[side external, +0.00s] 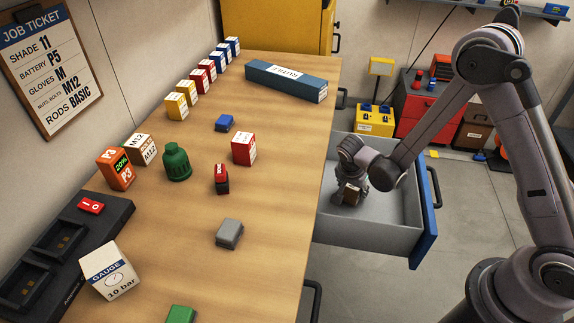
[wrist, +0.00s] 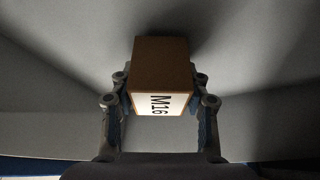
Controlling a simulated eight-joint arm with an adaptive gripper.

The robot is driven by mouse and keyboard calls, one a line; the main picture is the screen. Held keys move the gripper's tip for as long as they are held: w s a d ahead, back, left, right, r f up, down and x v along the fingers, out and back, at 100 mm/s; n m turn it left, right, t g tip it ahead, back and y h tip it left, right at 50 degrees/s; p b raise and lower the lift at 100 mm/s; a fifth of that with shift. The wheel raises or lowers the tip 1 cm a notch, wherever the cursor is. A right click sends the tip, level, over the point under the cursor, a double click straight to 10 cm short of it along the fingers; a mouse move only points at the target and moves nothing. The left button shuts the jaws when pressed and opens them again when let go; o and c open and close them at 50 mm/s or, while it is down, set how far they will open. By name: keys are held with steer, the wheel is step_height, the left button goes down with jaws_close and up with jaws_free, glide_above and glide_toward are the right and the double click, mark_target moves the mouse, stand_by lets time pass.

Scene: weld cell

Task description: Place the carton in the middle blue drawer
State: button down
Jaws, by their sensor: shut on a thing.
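The carton (wrist: 162,75) is a brown and white box marked M16. In the wrist view it sits between the two fingers of my gripper (wrist: 160,105), which is shut on it. In the side external view my gripper (side external: 350,187) reaches down inside the open blue-fronted drawer (side external: 375,238), with the carton (side external: 349,194) at its fingertips. The drawer is pulled out from the bench's right side, and its grey interior looks otherwise empty. I cannot tell whether the carton touches the drawer floor.
Other drawer handles (side external: 312,300) stick out along the bench side. A red cabinet (side external: 425,105) stands behind.

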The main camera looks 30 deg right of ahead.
steer(key=shift+f, duration=0.45)
steer(key=shift+f, duration=0.1)
steer(key=c, duration=0.7)
jaws_free()
steer(key=shift+o, duration=0.2)
steer(key=v, duration=1.2)
steer(key=s+d+r+n+t+y, duration=0.1)
steer(key=s+r+n+t+y, duration=0.3)
steer(key=s+r+n, duration=0.7)
steer(key=shift+s+d+r+n+t, duration=0.35)
steer(key=shift+r+n+t, duration=0.35)
steer(key=shift+r+n, duration=0.7)
